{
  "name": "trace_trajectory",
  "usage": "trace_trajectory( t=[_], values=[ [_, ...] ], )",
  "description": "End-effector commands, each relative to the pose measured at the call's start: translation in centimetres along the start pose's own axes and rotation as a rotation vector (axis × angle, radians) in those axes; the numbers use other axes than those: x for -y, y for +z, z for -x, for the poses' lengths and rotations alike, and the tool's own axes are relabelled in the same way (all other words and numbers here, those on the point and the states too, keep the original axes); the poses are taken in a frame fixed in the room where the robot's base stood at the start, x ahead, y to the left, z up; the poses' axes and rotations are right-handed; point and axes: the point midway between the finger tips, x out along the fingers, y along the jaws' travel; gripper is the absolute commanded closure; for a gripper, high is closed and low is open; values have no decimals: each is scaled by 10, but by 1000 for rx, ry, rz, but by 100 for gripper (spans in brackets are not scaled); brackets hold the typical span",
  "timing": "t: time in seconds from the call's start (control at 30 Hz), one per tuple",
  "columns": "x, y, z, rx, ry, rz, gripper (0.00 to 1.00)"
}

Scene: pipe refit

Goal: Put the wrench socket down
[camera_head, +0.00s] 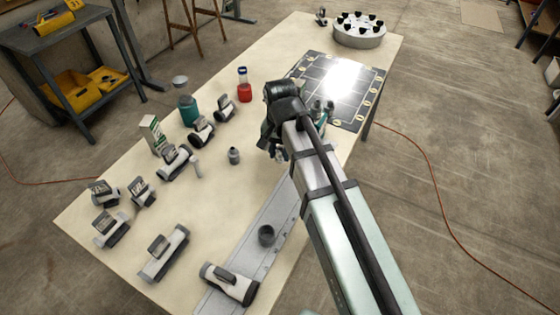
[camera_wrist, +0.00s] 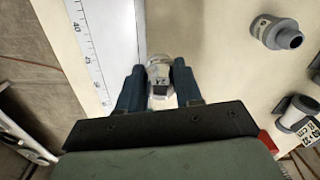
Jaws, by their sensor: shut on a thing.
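My gripper (camera_wrist: 158,88) is shut on a small silvery piece with a dark-marked label, which I take to be the wrench socket (camera_wrist: 159,68). The piece sits between the two blue fingers, over the pale tabletop beside the edge of a long ruled strip (camera_wrist: 103,45). In the camera_head view my gripper (camera_head: 277,154) is low over the table, and my arm hides most of it. I cannot tell there whether the socket touches the table.
Several grey-white pipe pieces (camera_head: 165,252) fill the table's left side. A dark marked panel (camera_head: 338,88) lies behind. A red-filled bottle (camera_head: 244,91) stands beyond my gripper.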

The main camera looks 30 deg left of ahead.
Motion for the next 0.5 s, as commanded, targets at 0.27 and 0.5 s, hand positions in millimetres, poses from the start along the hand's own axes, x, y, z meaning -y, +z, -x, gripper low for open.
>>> trace_trajectory(
  t=[0.27, 0.5],
  values=[
    [0, 0, -17, 0, 0, 1, 99],
    [0, 0, -42, 0, 0, 1, 99]
  ],
)
